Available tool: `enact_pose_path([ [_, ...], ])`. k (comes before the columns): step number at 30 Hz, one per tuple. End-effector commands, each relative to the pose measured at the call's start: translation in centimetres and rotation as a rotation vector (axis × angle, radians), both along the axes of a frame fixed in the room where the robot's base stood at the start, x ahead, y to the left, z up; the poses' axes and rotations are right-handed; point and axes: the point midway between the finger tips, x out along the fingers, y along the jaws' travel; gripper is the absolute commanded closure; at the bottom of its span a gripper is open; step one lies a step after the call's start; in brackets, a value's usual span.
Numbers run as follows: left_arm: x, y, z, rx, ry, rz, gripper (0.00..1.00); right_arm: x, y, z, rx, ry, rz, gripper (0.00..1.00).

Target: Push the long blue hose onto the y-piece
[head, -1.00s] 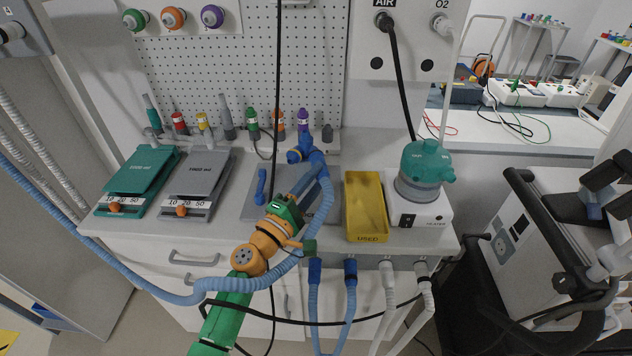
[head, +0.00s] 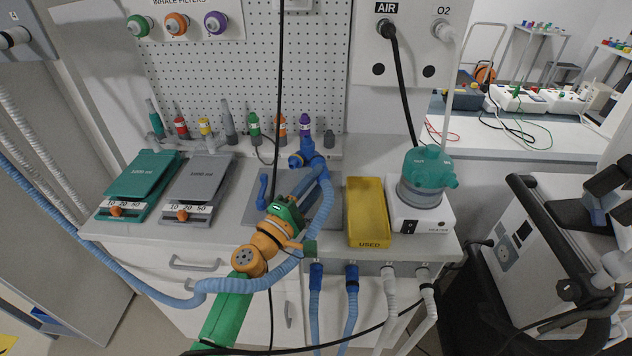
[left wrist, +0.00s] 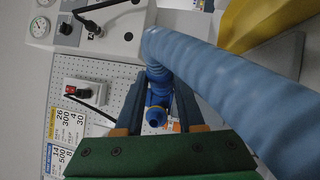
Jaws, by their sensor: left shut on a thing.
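The blue y-piece (head: 306,150) is at the fingertips, behind the grey plate. Blue parts also show beyond the fingers in the left wrist view (left wrist: 155,115). I cannot tell whether the hose end is seated on it. My right gripper is out of view.
A yellow USED tray (head: 367,205) and a teal-topped heater (head: 427,180) stand to the right. Two test lungs, green (head: 143,180) and grey (head: 198,182), lie to the left. Coloured connectors stand along the back. More hoses (head: 351,300) hang at the front edge.

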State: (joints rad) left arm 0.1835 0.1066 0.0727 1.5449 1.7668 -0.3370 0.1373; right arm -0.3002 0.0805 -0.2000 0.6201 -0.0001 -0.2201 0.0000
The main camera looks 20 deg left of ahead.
Motion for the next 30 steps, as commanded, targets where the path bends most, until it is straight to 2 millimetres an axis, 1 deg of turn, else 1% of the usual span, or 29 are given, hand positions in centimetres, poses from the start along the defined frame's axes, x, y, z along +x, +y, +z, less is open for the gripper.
enact_pose_path([
  [5, 0.0, 0.0, 0.1, 0.000, -0.001, 0.000, 1.00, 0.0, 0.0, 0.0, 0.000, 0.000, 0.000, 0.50],
  [6, 0.0, 0.0, 0.1, 0.000, -0.001, 0.000, 0.57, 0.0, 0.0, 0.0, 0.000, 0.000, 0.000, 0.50],
  [8, 0.0, 0.0, 0.1, 0.000, -0.001, 0.000, 0.41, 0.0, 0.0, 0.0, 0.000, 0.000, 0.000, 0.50],
  [9, 0.0, 0.0, 0.1, 0.000, -0.001, 0.000, 0.30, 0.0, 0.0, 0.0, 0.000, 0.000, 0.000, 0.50],
  [10, 0.0, 0.0, 0.1, 0.000, -0.001, 0.000, 0.27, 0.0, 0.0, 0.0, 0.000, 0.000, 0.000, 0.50],
  [17, 0.0, 0.0, 0.0, 0.000, 0.000, 0.000, 0.27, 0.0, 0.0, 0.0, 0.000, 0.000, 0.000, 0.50],
  [19, -0.3, 0.1, -0.1, 0.001, 0.000, 0.000, 0.27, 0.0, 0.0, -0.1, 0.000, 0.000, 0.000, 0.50],
  [20, -0.7, 0.2, -0.3, 0.002, -0.001, 0.000, 0.27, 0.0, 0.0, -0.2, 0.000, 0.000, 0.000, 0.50],
  [27, -5.4, 1.5, -1.5, 0.002, 0.001, 0.001, 0.27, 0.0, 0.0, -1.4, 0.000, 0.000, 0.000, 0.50],
  [30, -6.5, 1.8, -1.5, 0.001, 0.001, 0.000, 0.27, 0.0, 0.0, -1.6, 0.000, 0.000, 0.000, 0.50],
])
